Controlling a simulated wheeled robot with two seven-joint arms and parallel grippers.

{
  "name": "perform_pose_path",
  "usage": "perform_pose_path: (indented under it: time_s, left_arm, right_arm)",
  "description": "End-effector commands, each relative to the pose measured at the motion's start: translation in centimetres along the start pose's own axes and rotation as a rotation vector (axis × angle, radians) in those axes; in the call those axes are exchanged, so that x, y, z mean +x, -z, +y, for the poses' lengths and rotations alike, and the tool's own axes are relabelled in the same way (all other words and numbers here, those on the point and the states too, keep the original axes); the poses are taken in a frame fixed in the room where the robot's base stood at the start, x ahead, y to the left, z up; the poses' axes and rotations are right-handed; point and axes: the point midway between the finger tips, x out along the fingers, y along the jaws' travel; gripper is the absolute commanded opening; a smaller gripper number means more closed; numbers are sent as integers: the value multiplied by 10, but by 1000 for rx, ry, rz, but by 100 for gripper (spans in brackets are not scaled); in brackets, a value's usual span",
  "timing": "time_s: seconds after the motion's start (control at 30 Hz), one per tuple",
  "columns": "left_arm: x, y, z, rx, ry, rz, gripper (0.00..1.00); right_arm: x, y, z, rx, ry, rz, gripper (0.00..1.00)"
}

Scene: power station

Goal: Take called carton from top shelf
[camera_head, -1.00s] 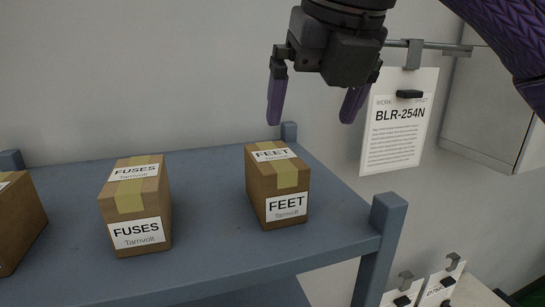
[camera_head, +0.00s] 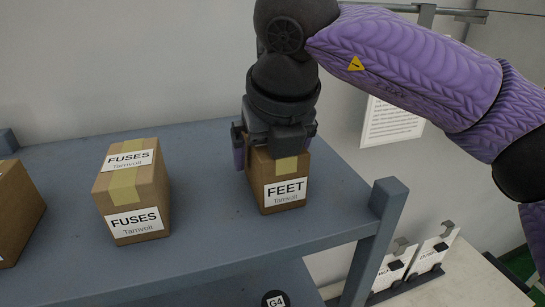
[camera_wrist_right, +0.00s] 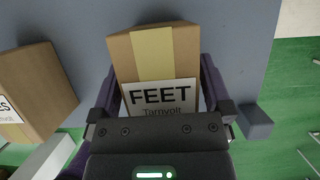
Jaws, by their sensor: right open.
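The carton labelled FEET Tarnvolt (camera_head: 284,192) stands upright on the grey-blue top shelf (camera_head: 215,225), near its right end. My right gripper (camera_head: 268,160) is over this carton, pointing down, with its fingers lowered along the carton's sides. In the right wrist view the FEET carton (camera_wrist_right: 160,60) sits between the two purple fingers of the right gripper (camera_wrist_right: 160,95), which are open around it. Whether the fingers touch the cardboard I cannot tell. My left gripper is not in view.
A FUSES carton (camera_head: 132,195) stands to the left of the FEET carton, with a gap between. Another carton (camera_head: 15,213) is cut off at the left edge. A corner post (camera_head: 388,200) rises at the shelf's right end. A paper sheet (camera_head: 390,122) hangs behind my right arm.

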Motion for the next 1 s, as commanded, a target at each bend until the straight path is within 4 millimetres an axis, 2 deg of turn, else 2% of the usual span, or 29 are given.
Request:
perform_pose_path:
  time_s: [0.17, 0.63, 0.67, 0.9, 1.0]
  left_arm:
    - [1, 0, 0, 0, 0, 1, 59]
    - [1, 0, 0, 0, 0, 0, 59]
    - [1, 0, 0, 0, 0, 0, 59]
    - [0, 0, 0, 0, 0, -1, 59]
    - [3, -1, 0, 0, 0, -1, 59]
  right_arm:
    - [0, 0, 0, 0, 0, 0, 100]
    - [0, 0, 0, 0, 0, 0, 3]
    - [0, 0, 0, 0, 0, 0, 0]
    - [-1, 0, 0, 0, 0, -1, 0]
    - [-8, -4, 0, 2, 1, -4, 0]
